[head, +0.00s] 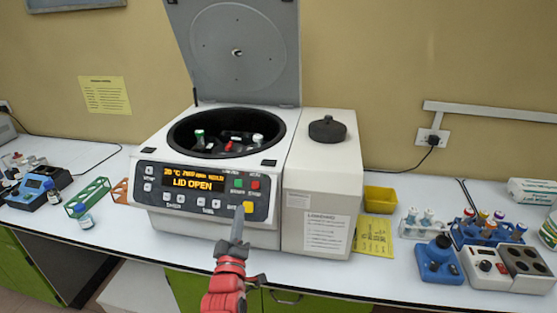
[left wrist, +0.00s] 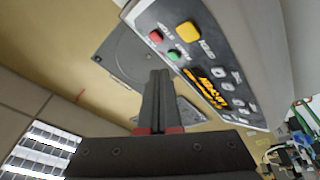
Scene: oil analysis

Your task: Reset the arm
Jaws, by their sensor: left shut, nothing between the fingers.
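My left gripper (head: 238,226) is in front of the centrifuge (head: 270,230), its shut fingertips close to the yellow button (head: 248,207) on the control panel. I cannot tell whether they touch it. The fingers also show in the left wrist view (left wrist: 158,80), pressed together and empty, with the yellow button (left wrist: 187,31) up and to the right of them. The centrifuge display (head: 193,180) reads LID OPEN. The lid (head: 238,45) stands raised, and several tubes sit in the open bowl (head: 228,141). My right gripper does not show.
To the right stand a yellow tray (head: 380,199), a blue tube rack (head: 484,236), a blue device (head: 437,262) and a white block with dark wells (head: 508,267). A green rack (head: 90,195) stands at the left. Free bench shows left of the centrifuge.

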